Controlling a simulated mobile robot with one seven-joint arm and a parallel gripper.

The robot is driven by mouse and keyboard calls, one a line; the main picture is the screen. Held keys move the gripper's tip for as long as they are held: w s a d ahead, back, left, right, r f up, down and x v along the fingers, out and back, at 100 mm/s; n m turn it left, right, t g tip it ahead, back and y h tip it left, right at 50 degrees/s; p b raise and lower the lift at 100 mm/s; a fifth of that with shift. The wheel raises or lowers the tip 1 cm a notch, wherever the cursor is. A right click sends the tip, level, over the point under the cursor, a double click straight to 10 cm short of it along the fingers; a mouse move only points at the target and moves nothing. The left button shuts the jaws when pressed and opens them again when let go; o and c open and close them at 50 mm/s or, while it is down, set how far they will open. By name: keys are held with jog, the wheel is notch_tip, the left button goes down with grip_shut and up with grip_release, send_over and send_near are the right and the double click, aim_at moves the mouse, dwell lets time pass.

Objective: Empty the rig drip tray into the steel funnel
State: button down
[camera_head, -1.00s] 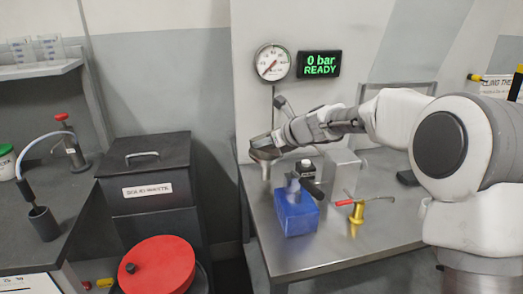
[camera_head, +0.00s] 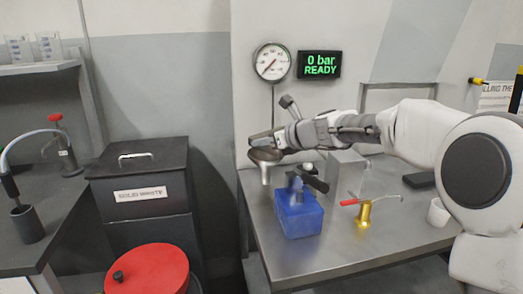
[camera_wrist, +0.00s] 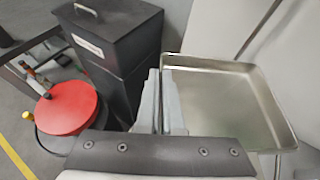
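The drip tray (camera_wrist: 225,98) is a shallow rectangular metal pan that fills the right of the wrist view. Its inside looks grey-green, and I cannot tell whether liquid lies in it. My gripper (camera_wrist: 162,98) has its two pale fingers close together at the tray's left rim and appears shut on it. The tray is mostly hidden by the gripper there.
On the steel table (camera_head: 340,246) stand a blue container (camera_head: 298,220), a brass piece with a red handle (camera_head: 363,213), a metal block (camera_head: 345,172) and a white cup (camera_head: 438,212). A dark waste bin (camera_head: 140,190) and red-lidded drum (camera_head: 148,271) stand left. The display (camera_head: 319,64) reads "0 bar READY".

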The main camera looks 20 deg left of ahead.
jog(key=shift+f+b, duration=0.15)
jog(key=shift+b, duration=0.5)
notch_tip(320, 180, up, 6)
jog(key=p, duration=0.5)
jog(key=shift+f+p, duration=0.1)
jog(key=shift+p, duration=0.25)
jog(key=shift+s+d, duration=0.1)
